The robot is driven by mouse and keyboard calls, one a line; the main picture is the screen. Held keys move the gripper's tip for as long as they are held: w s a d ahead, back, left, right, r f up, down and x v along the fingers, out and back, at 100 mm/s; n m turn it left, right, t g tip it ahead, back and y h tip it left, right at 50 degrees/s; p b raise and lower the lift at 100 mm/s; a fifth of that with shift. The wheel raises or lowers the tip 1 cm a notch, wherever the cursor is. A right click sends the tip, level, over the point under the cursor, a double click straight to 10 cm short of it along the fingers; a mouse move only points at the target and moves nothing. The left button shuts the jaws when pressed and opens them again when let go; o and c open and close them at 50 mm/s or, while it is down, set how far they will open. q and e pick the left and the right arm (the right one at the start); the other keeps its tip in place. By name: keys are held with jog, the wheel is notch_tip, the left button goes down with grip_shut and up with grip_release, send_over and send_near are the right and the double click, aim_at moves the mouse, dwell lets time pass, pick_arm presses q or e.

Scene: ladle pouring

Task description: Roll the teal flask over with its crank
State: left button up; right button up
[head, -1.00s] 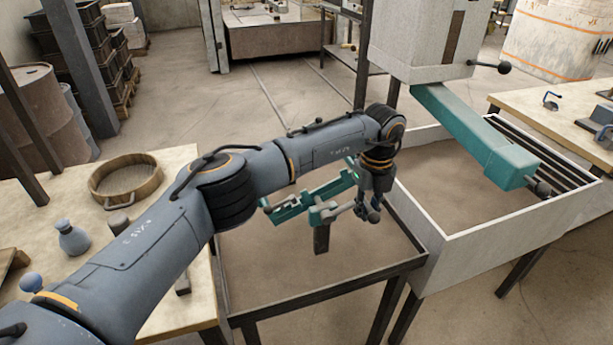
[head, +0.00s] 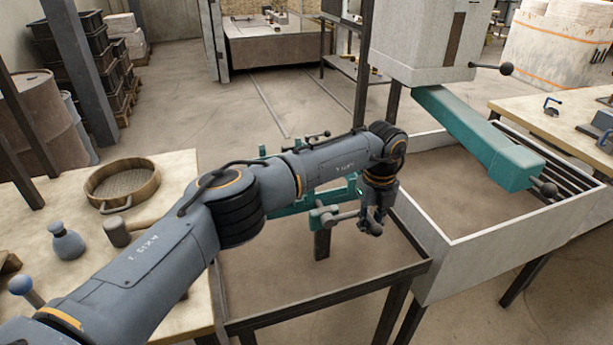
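The teal flask (head: 290,206) is an open frame on a dark post over the metal-framed stand in the middle. My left arm hides much of it. A teal block (head: 323,217) sits at its near end, and a grey crank bar (head: 341,217) reaches from it to the right. My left gripper (head: 371,222) points down at the outer end of this bar, by the crank's handle. Its fingers are small and dark, and I cannot tell whether they close on the handle. My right gripper is out of view.
A round wooden sieve (head: 124,203), a blue-grey bottle (head: 67,241) and a grey cylinder (head: 117,231) stand on the left table. At right, a teal beam (head: 478,138) with a knob juts over a pale open box (head: 490,262) with dark bars.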

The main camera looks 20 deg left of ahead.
aim_at(377, 224)
pick_arm(q)
jog(key=o, duration=0.7)
jog(key=shift+d+f, duration=0.15)
jog(key=shift+d, duration=0.15)
jog(key=shift+o, duration=0.2)
jog(key=shift+a, duration=0.1)
jog(key=shift+a, duration=0.1)
jog(key=shift+r+p, duration=0.45)
jog(key=shift+r, duration=0.05)
jog(key=r+p, duration=0.1)
jog(key=s+r+p, duration=0.1)
jog(key=r, duration=0.1)
jog(key=d+r+p, duration=0.1)
jog(key=p, duration=0.1)
jog(key=shift+s+r, duration=0.35)
jog(key=shift+s, duration=0.05)
jog(key=shift+s+d+r+p, duration=0.25)
jog(key=shift+s+r+p, duration=0.1)
jog(key=shift+r+p, duration=0.3)
